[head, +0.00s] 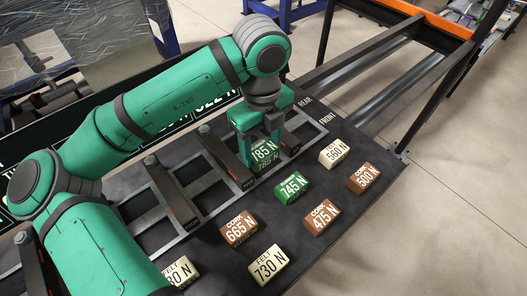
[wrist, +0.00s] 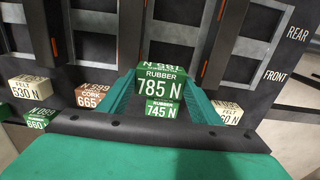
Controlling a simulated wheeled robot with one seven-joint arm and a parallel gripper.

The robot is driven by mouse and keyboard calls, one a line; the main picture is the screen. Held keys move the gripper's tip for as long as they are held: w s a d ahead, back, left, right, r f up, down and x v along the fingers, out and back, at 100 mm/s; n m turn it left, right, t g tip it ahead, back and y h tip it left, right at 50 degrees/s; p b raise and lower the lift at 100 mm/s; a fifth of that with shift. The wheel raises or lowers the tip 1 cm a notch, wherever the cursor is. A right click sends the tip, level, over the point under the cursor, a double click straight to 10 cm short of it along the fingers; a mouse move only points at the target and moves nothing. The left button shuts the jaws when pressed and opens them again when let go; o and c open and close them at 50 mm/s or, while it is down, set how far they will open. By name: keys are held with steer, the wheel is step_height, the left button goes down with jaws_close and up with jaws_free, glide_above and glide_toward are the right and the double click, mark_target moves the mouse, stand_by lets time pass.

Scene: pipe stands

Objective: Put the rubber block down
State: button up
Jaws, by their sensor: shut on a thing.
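The green rubber block marked 785 N (head: 264,153) is between the fingers of my gripper (head: 262,143), which is shut on it. In the head view the block is at the front part of the rack (head: 222,205), between two dark posts; I cannot tell whether it touches the surface below. In the wrist view the 785 N rubber block (wrist: 160,86) sits between the green fingers with its label facing the camera. Another green rubber block, 745 N (head: 292,188), stands apart on the dark table; it shows just below the held block in the wrist view (wrist: 163,109).
Cork blocks 665 N (head: 239,229), 475 N (head: 321,217) and 500 N (head: 364,178) stand on the table (head: 330,250). Felt blocks 730 N (head: 268,264) and 560 N (head: 333,152) stand there too. The table edge is at the right. REAR and FRONT (head: 327,118) are lettered beside the rack.

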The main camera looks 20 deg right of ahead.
mark_target(263, 143)
steer(key=shift+w+d+f, duration=0.25)
steer(key=shift+w+f, duration=0.2)
steer(key=shift+f, duration=0.15)
steer(key=shift+w+d+f, duration=0.25)
steer(key=shift+w+f, duration=0.15)
steer(key=shift+f, duration=0.2)
steer(key=shift+w+d+f, duration=0.1)
steer(key=shift+w+f, duration=0.05)
steer(key=shift+f, duration=0.8)
steer(key=shift+w+d+f, duration=0.1)
steer(key=shift+f, duration=0.8)
steer(key=shift+f, duration=0.2)
steer(key=o, duration=0.9)
steer(key=shift+a, duration=0.1)
steer(key=shift+c, duration=0.2)
steer(key=shift+r, duration=0.1)
step_height(263, 143, up, 12)
steer(key=shift+r, duration=0.15)
